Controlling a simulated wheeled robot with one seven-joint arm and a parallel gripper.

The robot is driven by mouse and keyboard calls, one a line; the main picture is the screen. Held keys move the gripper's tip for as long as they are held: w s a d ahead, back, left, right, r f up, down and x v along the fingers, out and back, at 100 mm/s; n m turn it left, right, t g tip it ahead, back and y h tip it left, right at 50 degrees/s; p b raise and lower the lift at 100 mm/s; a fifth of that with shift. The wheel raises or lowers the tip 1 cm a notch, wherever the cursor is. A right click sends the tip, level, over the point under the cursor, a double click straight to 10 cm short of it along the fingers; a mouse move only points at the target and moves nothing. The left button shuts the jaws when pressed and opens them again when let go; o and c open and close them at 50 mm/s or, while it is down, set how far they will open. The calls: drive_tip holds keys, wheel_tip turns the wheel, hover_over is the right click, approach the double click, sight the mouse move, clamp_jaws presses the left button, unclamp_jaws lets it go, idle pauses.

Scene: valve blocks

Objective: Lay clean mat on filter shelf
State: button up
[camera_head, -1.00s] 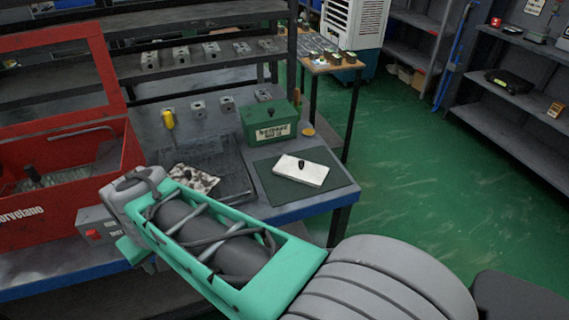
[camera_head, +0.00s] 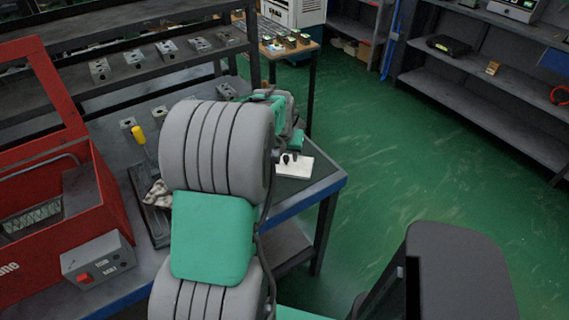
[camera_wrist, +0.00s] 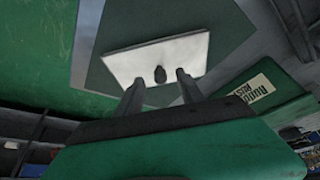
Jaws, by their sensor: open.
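The clean mat, a white flat pad (camera_head: 300,168) with a small dark knob, lies on a dark green sheet at the right end of the bench. In the wrist view the white pad (camera_wrist: 190,50) fills the upper middle. My gripper (camera_wrist: 158,80) is open, with its fingertips on either side of the knob in the picture; I cannot tell whether they touch it. In the head view my arm hides much of the bench. I cannot surely identify the filter shelf; a grey mesh (camera_head: 32,218) shows inside the red machine (camera_head: 75,215).
A dark tray (camera_head: 158,222) with a stained cloth (camera_head: 157,194) lies between the red machine and my arm. A green box (camera_wrist: 265,97) stands beside the pad. A yellow-handled tool (camera_head: 138,136) stands behind the tray. The green floor right of the bench is clear.

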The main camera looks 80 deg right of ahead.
sight(286, 162)
drive_tip(key=x, duration=0.2)
drive_tip(key=shift+d+f, duration=0.15)
drive_tip(key=shift+f, duration=0.2)
drive_tip(key=shift+c, duration=0.5)
clamp_jaws()
